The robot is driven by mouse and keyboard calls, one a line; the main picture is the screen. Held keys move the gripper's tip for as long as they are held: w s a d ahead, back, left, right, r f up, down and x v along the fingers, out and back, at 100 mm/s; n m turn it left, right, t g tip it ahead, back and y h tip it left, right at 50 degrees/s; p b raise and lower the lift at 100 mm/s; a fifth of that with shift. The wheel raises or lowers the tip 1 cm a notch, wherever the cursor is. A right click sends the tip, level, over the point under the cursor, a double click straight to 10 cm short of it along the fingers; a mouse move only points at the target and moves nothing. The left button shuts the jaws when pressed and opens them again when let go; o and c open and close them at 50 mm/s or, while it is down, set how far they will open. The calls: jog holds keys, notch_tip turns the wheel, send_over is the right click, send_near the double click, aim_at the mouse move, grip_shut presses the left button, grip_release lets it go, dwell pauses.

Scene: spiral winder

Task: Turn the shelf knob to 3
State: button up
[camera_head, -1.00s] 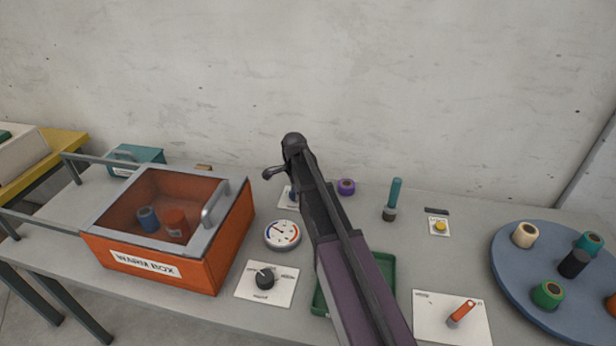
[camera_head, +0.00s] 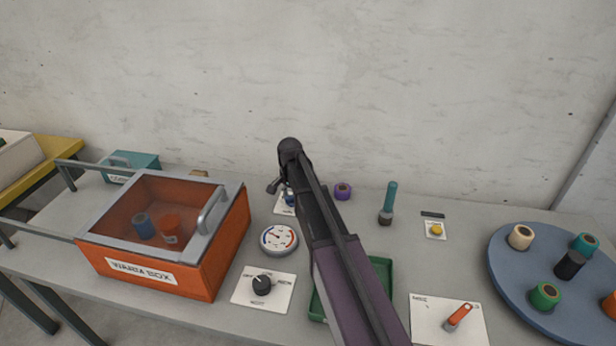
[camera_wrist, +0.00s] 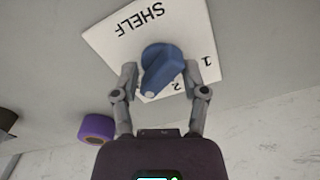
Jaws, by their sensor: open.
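The shelf knob (camera_wrist: 162,68) is blue with a raised pointer bar. It sits on a white plate (camera_wrist: 108,40) marked SHELF, with the numerals 1 and 2 visible. The bar's white-tipped end points down and left in the wrist view, on the far side of the 2 from the 1. No 3 is readable; that part of the plate is behind the bar and a finger. My gripper (camera_wrist: 167,75) is open, with one finger on each side of the knob. Contact cannot be told. In the head view my gripper (camera_head: 283,186) partly covers the knob (camera_head: 289,197).
The orange warm box (camera_head: 215,262) stands left, with a round gauge (camera_head: 279,240) and black dial (camera_head: 262,285) beside it. A green tray (camera_head: 380,275) lies under my arm; a blue turntable (camera_head: 520,295) stands right.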

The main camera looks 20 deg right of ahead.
aim_at(292, 196)
jog(key=n, duration=1)
notch_tip(292, 196, up, 14)
jog(key=p, duration=1.4)
jog(key=s+r+p, duration=0.4)
jog(key=s, duration=0.6)
jog(key=s+r+p, duration=0.5)
jog(key=s, duration=0.5)
jog(key=shift+r+n, duration=0.25)
jog(key=shift+n, duration=0.15)
